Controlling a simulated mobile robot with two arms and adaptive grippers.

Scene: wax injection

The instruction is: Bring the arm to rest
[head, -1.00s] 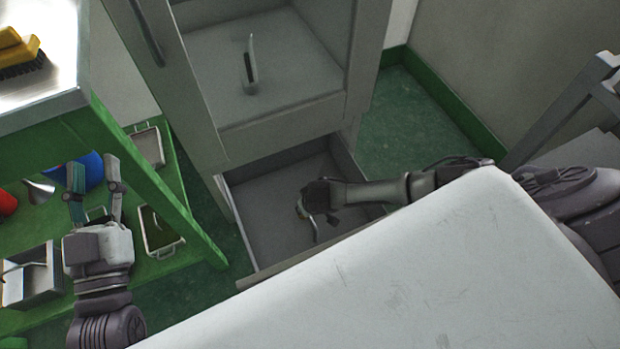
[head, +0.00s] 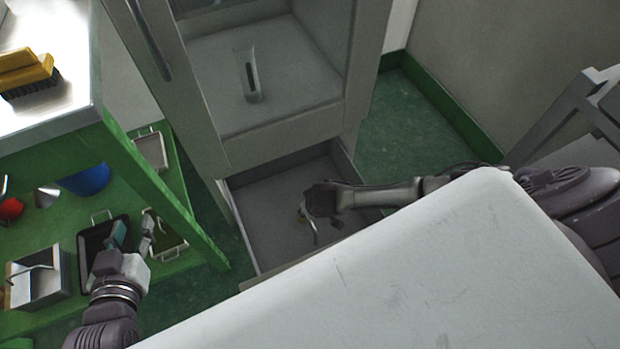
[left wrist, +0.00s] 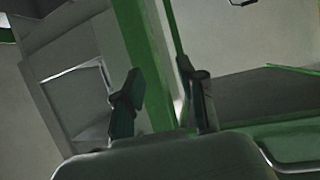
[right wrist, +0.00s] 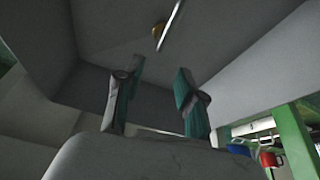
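My left gripper (head: 134,236) is in front of the green shelf unit at the left, open and empty. Its spread fingers also show in the left wrist view (left wrist: 160,100). My right gripper (head: 318,199) is over the open drawer (head: 262,222); its fingers are mostly hidden in the head view. In the right wrist view the right gripper (right wrist: 157,100) is open, with nothing between its fingers. A thin pale metal tool with a yellowish part (head: 311,228) lies in the drawer beside it. It also shows beyond the fingertips in the right wrist view (right wrist: 168,28).
A grey cabinet (head: 215,110) stands above the drawer, with a slotted upright piece (head: 251,77) in its open compartment. The green shelf (head: 195,235) holds trays, a metal box (head: 38,282) and a blue container (head: 86,181). A yellow brush (head: 27,72) lies on the steel tabletop.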

